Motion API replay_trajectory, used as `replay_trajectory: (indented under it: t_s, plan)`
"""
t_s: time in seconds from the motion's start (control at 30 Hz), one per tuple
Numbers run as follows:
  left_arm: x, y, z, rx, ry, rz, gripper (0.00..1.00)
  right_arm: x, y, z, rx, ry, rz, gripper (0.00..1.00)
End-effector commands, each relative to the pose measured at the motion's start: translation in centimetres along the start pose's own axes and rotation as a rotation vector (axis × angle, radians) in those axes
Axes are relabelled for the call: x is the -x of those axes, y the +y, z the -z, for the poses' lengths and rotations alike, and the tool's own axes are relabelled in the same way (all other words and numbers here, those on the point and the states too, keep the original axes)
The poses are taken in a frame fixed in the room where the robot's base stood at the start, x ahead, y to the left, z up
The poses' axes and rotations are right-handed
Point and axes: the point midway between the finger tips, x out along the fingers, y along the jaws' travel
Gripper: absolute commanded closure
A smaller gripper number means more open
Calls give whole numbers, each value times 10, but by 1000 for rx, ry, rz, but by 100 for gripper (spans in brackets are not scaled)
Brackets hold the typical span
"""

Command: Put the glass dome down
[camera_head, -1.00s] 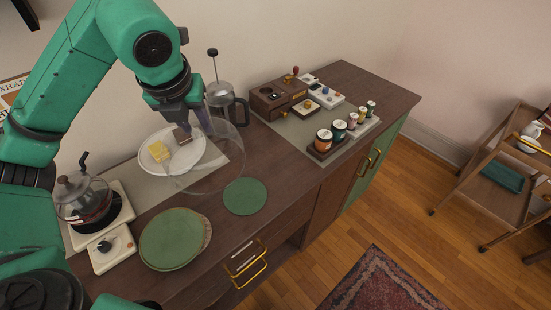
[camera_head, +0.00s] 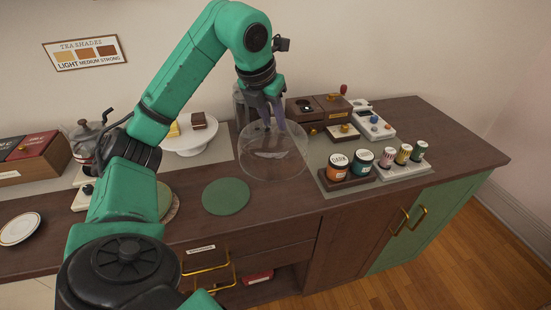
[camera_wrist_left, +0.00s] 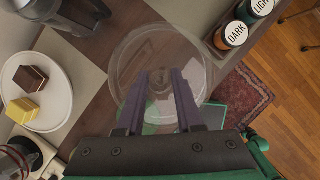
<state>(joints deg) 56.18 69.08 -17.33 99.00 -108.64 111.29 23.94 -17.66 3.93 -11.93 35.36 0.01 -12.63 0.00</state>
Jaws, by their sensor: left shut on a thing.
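The clear glass dome (camera_head: 283,165) is at the counter's middle, right of the white cake stand (camera_head: 205,144) and behind-right of the green round mat (camera_head: 226,197). My left gripper (camera_head: 267,118) is above it, pointing down, shut on its top knob. In the left wrist view, the dome (camera_wrist_left: 128,62) lies beyond the purple fingers (camera_wrist_left: 160,78), its knob between them. I cannot tell whether its rim touches the counter. The stand holds a yellow cake piece (camera_head: 174,129) and a brown cake piece (camera_head: 198,120), both uncovered. My right gripper is not in view.
A rack of jars (camera_head: 338,174) stands close right of the dome. A wooden box (camera_head: 318,108) is behind it, and a partly hidden press pot (camera_head: 242,102) is behind my gripper. The wooden counter in front of the dome (camera_head: 285,200) is clear.

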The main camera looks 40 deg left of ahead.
Motion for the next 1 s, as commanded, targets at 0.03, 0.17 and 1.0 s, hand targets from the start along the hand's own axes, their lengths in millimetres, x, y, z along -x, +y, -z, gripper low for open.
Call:
replay_trajectory:
  t_s: [0.03, 0.17, 1.0]
  plan:
    - [-15, 1, 7, 0, 3, -4, 100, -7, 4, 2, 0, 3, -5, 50]
    - [-31, 1, 13, 0, 0, -2, 100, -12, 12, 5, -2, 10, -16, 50]
    - [-67, 0, 28, 0, -2, 0, 35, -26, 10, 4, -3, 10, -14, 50]
